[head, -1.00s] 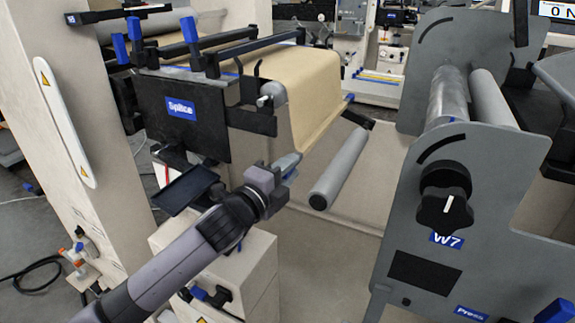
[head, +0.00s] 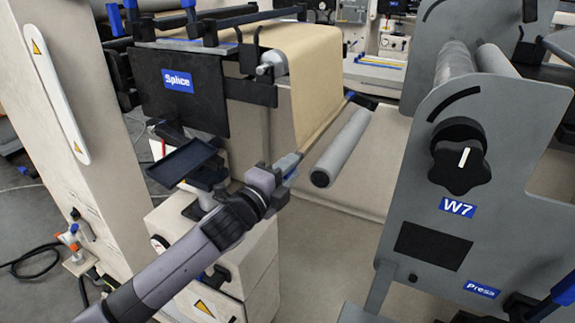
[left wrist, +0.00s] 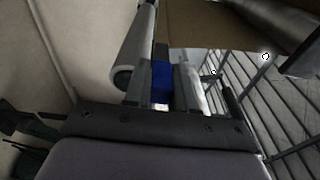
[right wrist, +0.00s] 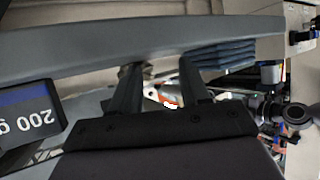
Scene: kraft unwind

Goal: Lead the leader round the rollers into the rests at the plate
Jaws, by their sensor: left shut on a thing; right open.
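The tan kraft leader (head: 318,75) comes over the upper roller (head: 272,64) and hangs down behind the grey lower roller (head: 342,146). My left gripper (head: 288,165) is shut at the near lower corner of the leader, just left of the lower roller's near end. In the left wrist view a blue piece (left wrist: 161,80) sits between its fingers, with a grey roller (left wrist: 133,55) beside it and the brown sheet (left wrist: 210,25) behind. My right gripper (right wrist: 160,85) is open and empty in the right wrist view. I cannot make out the rests.
A grey side plate (head: 400,200) marked W7, with a black knob (head: 461,157), stands at the right. A block marked 200 g (right wrist: 28,115) is near my right gripper.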

